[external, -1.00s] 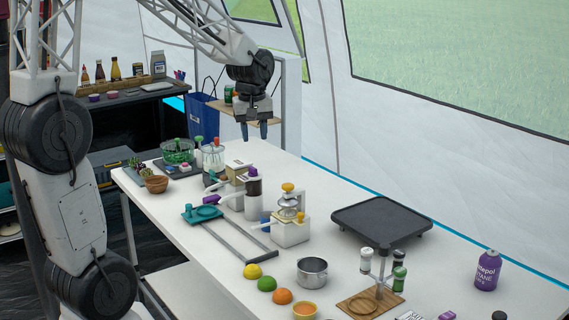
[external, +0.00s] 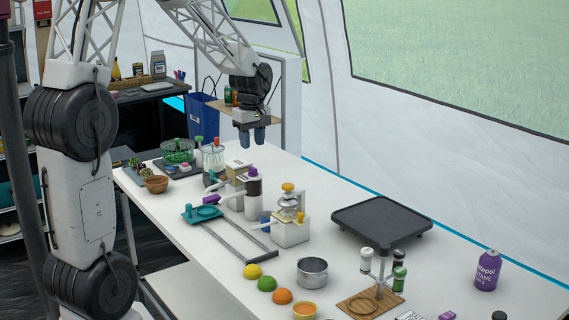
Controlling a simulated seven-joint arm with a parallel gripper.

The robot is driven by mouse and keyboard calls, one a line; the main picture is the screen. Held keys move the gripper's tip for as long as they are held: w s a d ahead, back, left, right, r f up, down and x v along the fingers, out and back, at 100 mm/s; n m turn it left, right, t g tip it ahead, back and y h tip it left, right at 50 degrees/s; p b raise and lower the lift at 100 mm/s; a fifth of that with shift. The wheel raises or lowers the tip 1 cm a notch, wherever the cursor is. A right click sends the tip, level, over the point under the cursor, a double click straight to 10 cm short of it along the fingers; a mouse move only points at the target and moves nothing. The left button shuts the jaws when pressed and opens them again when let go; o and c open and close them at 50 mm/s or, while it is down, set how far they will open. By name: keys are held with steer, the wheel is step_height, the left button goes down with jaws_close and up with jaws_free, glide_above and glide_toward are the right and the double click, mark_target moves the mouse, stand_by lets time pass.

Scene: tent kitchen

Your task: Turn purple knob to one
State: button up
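A white appliance with a dark cylinder (external: 252,188) stands on the white table, with a small purple cap (external: 252,171) on top. A purple piece (external: 211,200) sits at the end of its side handle. I cannot tell from this view which purple part is the knob, and no number marks are legible. My gripper (external: 252,136) points down in the air above and behind the appliance, apart from it. Its two blue-grey fingers have a gap between them and hold nothing visible.
A similar appliance with a yellow top (external: 288,187) stands close to the right. A teal press with long rails (external: 204,213) lies in front. Jars with green and red lids (external: 213,157) stand behind. A black griddle (external: 381,220) is at right. Fruit and a pot (external: 312,271) are in front.

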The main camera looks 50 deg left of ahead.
mark_target(253, 167)
steer(key=shift+f, duration=3.9)
jaws_close()
